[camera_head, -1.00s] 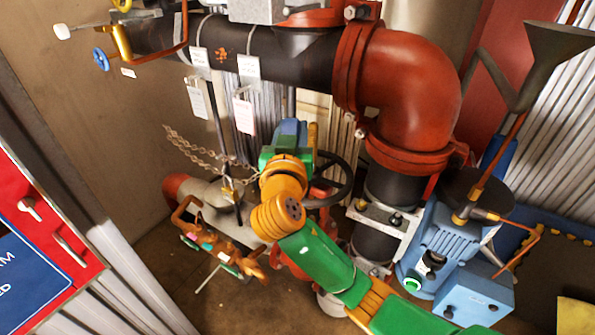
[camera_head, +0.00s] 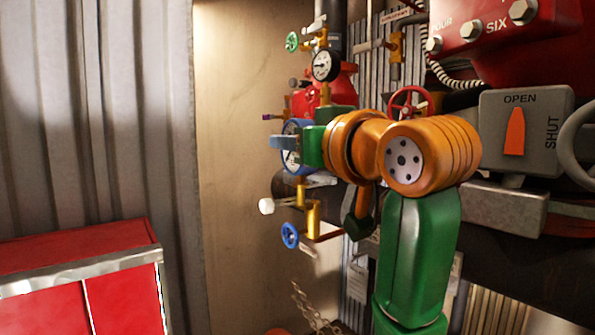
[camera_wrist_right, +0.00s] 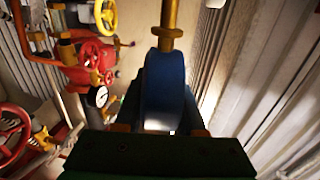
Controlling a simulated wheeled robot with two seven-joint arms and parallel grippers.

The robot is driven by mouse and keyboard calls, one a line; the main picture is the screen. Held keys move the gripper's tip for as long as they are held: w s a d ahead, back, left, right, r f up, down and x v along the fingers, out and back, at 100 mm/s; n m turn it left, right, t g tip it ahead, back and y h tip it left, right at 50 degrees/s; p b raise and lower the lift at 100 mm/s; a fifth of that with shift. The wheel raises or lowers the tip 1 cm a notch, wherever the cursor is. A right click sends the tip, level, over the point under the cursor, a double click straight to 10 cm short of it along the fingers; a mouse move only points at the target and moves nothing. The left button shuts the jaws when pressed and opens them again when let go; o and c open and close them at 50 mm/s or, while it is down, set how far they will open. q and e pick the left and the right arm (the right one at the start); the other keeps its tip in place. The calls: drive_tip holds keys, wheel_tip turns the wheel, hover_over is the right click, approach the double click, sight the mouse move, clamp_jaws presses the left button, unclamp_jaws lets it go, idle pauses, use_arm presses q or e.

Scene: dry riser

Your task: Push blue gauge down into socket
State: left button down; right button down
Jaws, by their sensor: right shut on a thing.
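The blue gauge (camera_head: 291,164), with a white dial, is upright beside the orange wrist of my right arm. My right gripper (camera_head: 283,142) is shut on it; its blue-grey fingers cover part of the dial. In the right wrist view the gauge's blue rim (camera_wrist_right: 165,85) stands edge-on between my right gripper's fingers (camera_wrist_right: 162,98), and a brass stem (camera_wrist_right: 170,28) leads away from it. In the head view a brass fitting (camera_head: 313,217) is just below the gauge. I cannot tell whether the stem is seated in the socket. My left gripper is not in view.
A blue handwheel (camera_head: 290,235) and a white knob (camera_head: 266,206) sit by the fitting. A black-rimmed gauge (camera_head: 324,66) and a red valve wheel (camera_head: 408,101) are above and behind. A grey OPEN/SHUT box (camera_head: 525,135) is right. A red cabinet (camera_head: 80,250) stands lower left.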

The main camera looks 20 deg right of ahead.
drive_tip(key=shift+w+d+r+p, duration=0.25)
drive_tip(key=shift+d+p, duration=0.2)
drive_tip(key=shift+d, duration=0.15)
drive_tip(key=w, duration=0.1)
drive_tip(key=w+d+p, duration=0.1)
drive_tip(key=w, duration=0.1)
drive_tip(key=w+d+f, duration=0.1)
drive_tip(key=shift+w+d+f+p, duration=0.1)
drive_tip(key=shift+w+d+p, duration=0.15)
drive_tip(key=shift+p, duration=0.1)
drive_tip(key=shift+s, duration=0.15)
idle(0.6)
drive_tip(key=shift+f+b, duration=1.45)
drive_tip(key=shift+f, duration=0.15)
idle(1.1)
drive_tip(key=shift+c, duration=2.2)
unclamp_jaws()
